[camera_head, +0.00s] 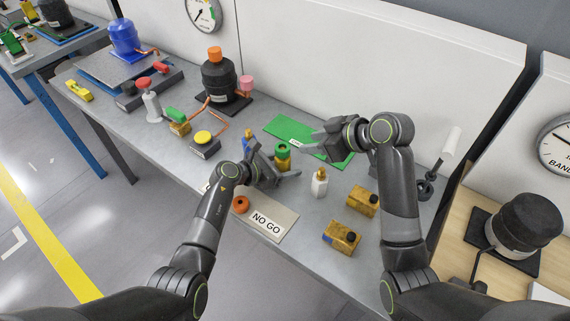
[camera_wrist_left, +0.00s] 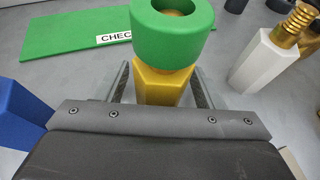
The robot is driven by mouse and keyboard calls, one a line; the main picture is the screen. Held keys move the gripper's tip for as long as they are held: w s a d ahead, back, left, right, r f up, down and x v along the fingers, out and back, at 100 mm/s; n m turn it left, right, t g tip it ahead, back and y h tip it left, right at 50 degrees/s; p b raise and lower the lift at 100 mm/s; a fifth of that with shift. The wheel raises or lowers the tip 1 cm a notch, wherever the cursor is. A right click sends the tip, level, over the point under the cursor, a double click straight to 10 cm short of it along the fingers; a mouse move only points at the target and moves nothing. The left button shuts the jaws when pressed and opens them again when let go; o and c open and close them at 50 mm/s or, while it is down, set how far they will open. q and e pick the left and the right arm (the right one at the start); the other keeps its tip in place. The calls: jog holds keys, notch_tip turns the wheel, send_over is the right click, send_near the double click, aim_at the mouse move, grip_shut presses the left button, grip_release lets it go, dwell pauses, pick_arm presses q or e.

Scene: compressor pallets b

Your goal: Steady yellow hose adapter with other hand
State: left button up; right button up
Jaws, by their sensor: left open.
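The yellow hose adapter (camera_head: 283,164) stands upright on the grey bench with a green ring-shaped cap (camera_head: 283,150) on top. In the left wrist view, the yellow adapter (camera_wrist_left: 160,84) has a hexagonal body under the green cap (camera_wrist_left: 173,32). My left gripper (camera_head: 274,168) is low at the adapter, open, with one finger on each side of its body; whether either finger touches it I cannot tell. My right gripper (camera_head: 309,141) is to the right of the green cap, over the green mat; its jaw opening is unclear. The adapter's base is hidden behind the left gripper.
A green mat (camera_head: 285,125) lies behind, and a "NO GO" mat (camera_head: 284,222) with an orange ring (camera_head: 240,204) lies in front. A white fitting (camera_head: 320,184) and brass blocks (camera_head: 363,200) (camera_head: 342,238) stand right. A blue fitting (camera_head: 247,145) is close on the left.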

pick_arm(q)
jog(key=shift+c, duration=0.4)
jog(key=c, duration=1)
jog(key=shift+c, duration=0.2)
jog(key=shift+c, duration=0.2)
jog(key=shift+f, duration=0.1)
dwell(0.4)
